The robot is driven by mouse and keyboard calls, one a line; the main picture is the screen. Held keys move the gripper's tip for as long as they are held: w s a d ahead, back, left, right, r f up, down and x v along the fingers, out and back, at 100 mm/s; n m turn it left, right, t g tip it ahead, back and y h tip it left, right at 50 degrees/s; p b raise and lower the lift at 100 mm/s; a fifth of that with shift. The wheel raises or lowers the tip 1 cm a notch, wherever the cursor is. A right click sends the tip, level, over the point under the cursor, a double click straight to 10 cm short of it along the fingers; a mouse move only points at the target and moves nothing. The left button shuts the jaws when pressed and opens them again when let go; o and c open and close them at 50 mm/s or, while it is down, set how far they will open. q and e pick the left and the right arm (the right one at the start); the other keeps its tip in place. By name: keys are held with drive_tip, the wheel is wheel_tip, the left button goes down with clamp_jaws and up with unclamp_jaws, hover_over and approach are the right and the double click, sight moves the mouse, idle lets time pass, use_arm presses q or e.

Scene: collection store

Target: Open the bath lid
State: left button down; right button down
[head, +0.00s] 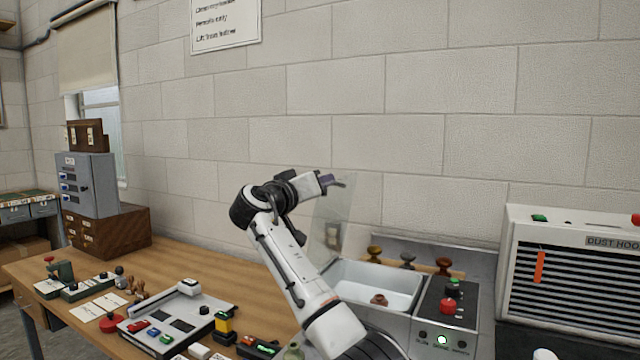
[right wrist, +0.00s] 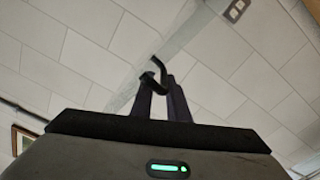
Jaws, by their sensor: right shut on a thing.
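The bath (head: 345,272) is a white basin in a grey unit, and its inside shows from above. A brown object (head: 379,299) lies in it. The clear lid (head: 345,215) stands raised, steeply tilted, at the left part of the bath; its see-through faces are faint against the wall. My right gripper (head: 335,182) is high by the lid's upper edge. In the right wrist view, its two dark fingers (right wrist: 162,100) are shut on the black hooked handle (right wrist: 154,80), with the pale lid edge (right wrist: 140,84) behind. My left gripper is not in view.
Several brown knobs (head: 408,259) stand behind the bath. A control panel with a red button (head: 448,306) is right of it, then a dust hood unit (head: 572,270). Trays and small tools crowd the wooden bench (head: 185,265) at left. A wall stands close behind.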

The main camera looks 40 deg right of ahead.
drive_tip(key=c, duration=1.9)
unclamp_jaws()
drive_tip(key=shift+w+a+f, duration=0.15)
drive_tip(key=shift+f, duration=0.3)
drive_tip(key=shift+w+a+f, duration=0.1)
drive_tip(key=shift+a+f, duration=0.05)
drive_tip(key=shift+f, duration=0.3)
drive_tip(key=shift+o, duration=0.2)
drive_tip(key=r+b+v, duration=0.1)
drive_tip(key=b+v, duration=0.1)
drive_tip(key=v, duration=0.8)
drive_tip(key=shift+s, duration=0.15)
drive_tip(key=shift+r, duration=0.1)
